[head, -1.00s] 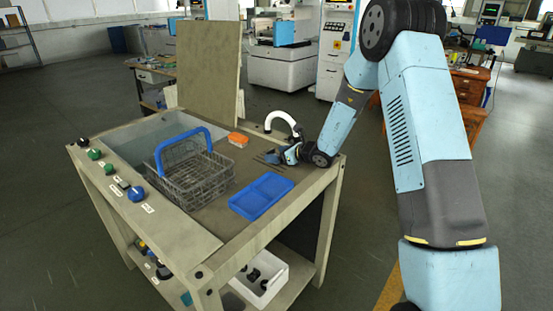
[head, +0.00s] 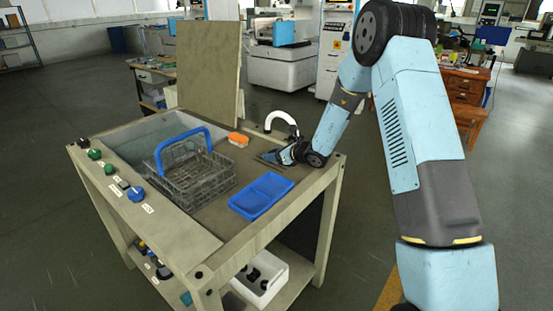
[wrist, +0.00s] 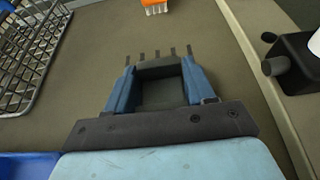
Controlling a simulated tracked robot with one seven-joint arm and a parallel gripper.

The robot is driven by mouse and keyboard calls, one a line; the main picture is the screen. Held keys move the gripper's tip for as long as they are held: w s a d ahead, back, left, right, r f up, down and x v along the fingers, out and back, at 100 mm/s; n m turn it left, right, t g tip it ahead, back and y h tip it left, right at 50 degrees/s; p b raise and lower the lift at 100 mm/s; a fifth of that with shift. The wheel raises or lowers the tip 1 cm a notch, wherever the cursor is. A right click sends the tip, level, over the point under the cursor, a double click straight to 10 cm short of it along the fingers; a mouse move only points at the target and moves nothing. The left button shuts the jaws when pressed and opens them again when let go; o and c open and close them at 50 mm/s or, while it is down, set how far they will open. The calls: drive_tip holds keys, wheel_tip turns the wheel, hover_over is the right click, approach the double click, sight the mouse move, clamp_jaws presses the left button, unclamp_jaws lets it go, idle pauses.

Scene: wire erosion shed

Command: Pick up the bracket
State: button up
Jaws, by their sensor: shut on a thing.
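The bracket (wrist: 160,71) appears as a dark grey, angled piece between the fingers in the wrist view. My gripper (wrist: 160,82) is shut on it, with one blue finger on each side. In the head view my gripper (head: 280,157) is low over the far right part of the bench top, and the bracket cannot be made out clearly there. I cannot tell whether the bracket still touches the bench.
Several dark strips (wrist: 158,54) lie just beyond the bracket. An orange-topped brush (head: 238,139), a wire basket (head: 195,180) with a blue handle and a blue tray (head: 262,196) stand on the bench (head: 215,215). A white curved pipe (head: 281,117) rises behind my gripper.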

clamp_jaws()
drive_tip(key=shift+r, duration=0.1)
